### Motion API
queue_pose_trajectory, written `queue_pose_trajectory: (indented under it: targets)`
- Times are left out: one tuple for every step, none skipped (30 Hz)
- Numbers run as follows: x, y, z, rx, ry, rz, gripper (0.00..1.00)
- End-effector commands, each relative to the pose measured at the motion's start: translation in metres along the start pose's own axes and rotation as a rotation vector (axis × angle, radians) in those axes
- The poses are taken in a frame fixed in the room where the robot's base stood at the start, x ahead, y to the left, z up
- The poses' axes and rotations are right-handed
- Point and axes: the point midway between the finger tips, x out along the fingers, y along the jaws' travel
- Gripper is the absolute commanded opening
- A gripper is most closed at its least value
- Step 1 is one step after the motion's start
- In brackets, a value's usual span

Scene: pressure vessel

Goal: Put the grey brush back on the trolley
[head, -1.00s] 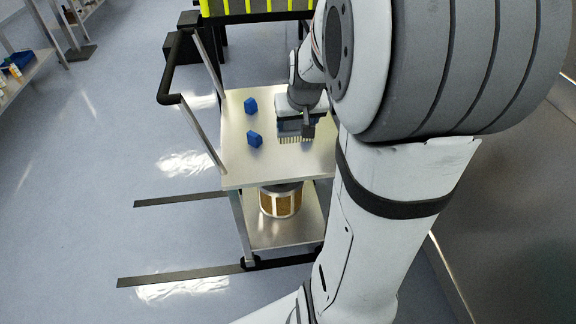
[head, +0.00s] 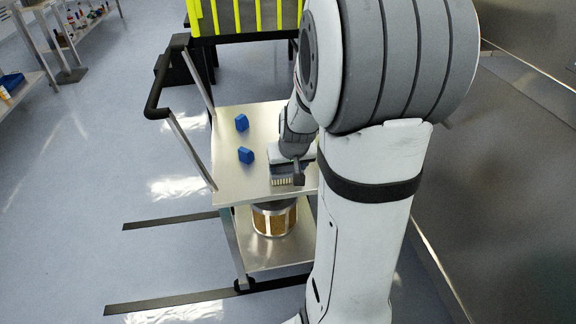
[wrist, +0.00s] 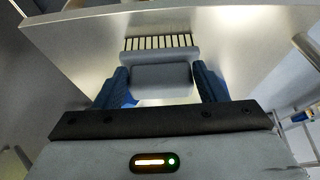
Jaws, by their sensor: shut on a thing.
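The grey brush (wrist: 160,78) is between the blue fingers of my gripper (wrist: 161,84) in the wrist view, with its pale bristle row (wrist: 160,43) pointing away from the palm. In the head view the bristles of the brush (head: 283,182) show at the near right part of the trolley's top (head: 232,190), just inside its near edge. My gripper (head: 288,168) is shut on the brush there, partly hidden by my arm. I cannot tell whether the bristles touch the trolley top.
A drum with tan panels (head: 273,218) sits on the lower shelf. The trolley's black handle (head: 158,90) rises at the left. A metal wall (head: 500,200) stands at the right.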

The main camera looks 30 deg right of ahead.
Motion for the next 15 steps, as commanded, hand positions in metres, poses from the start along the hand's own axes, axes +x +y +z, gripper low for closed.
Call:
queue_pose_trajectory:
  targets:
    - [0.0022, -0.0001, 0.0008, 0.000, 0.000, 0.000, 0.28]
    - [0.0033, -0.0001, 0.0013, 0.000, 0.000, 0.000, 0.28]
    - [0.0028, -0.0002, 0.0012, -0.001, 0.000, 0.000, 0.66]
    - [0.0023, -0.0002, 0.0009, -0.001, 0.000, 0.000, 0.69]
    - [0.0022, -0.0003, 0.0009, -0.001, 0.000, 0.000, 0.71]
    - [0.0022, -0.0003, 0.0009, -0.001, 0.000, 0.000, 0.75]
    - [0.0022, -0.0003, 0.0009, -0.001, 0.000, 0.000, 0.77]
    - [0.0022, -0.0004, 0.0009, -0.001, 0.000, 0.000, 0.79]
    - [0.0021, -0.0004, 0.0009, -0.001, 0.000, 0.000, 0.83]
    - [0.0021, -0.0005, 0.0009, -0.001, 0.000, 0.000, 0.85]
    - [0.0021, -0.0005, 0.0009, -0.001, 0.000, 0.000, 0.87]
    - [0.0021, -0.0005, 0.0009, -0.001, 0.000, 0.000, 0.87]
    - [0.0021, -0.0006, 0.0009, -0.001, 0.000, 0.000, 0.87]
    - [0.0021, -0.0006, 0.0008, -0.001, 0.000, 0.000, 0.87]
    - [0.0021, -0.0006, 0.0008, -0.001, 0.000, -0.001, 0.87]
